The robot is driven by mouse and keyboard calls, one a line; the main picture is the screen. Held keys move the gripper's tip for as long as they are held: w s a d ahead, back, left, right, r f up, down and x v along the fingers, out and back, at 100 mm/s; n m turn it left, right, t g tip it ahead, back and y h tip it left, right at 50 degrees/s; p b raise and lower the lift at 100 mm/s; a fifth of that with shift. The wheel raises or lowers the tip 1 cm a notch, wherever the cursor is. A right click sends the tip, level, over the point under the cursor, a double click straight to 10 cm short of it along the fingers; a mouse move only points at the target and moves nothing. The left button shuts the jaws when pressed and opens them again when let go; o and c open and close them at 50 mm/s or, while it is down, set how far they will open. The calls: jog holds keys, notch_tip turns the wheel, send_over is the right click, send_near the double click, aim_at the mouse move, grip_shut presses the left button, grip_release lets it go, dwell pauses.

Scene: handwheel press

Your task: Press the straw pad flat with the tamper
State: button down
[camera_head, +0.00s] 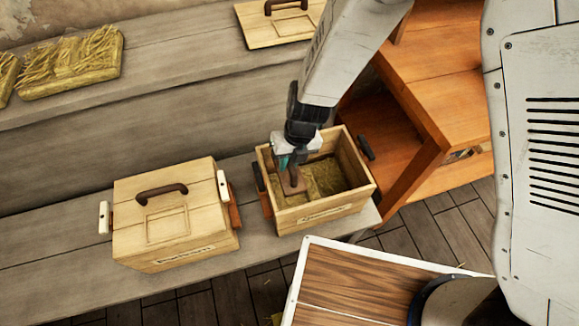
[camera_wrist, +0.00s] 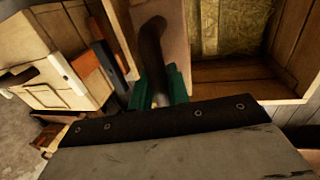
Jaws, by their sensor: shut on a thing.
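An open wooden box (camera_head: 318,213) stands on the lower bench, with straw (camera_head: 328,176) inside, also visible in the wrist view (camera_wrist: 240,25). My gripper (camera_head: 291,162) reaches down over the box's left part. In the wrist view, its green fingers (camera_wrist: 158,86) are shut on the dark handle (camera_wrist: 151,40) of the tamper. The tamper (camera_head: 293,184) is inside the box outline, its wooden plate (camera_wrist: 174,35) beside the exposed straw. My gripper hides part of it, and I cannot tell whether the plate touches the straw.
A closed box (camera_head: 190,222) with a handled lid stands to the left on the bench. A loose lid (camera_head: 276,31) and straw pads (camera_head: 72,62) lie on the upper ledge. An orange wooden cabinet (camera_head: 440,90) stands close on the right. The box walls surround the tamper.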

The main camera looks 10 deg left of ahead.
jog(key=shift+r, duration=3.1)
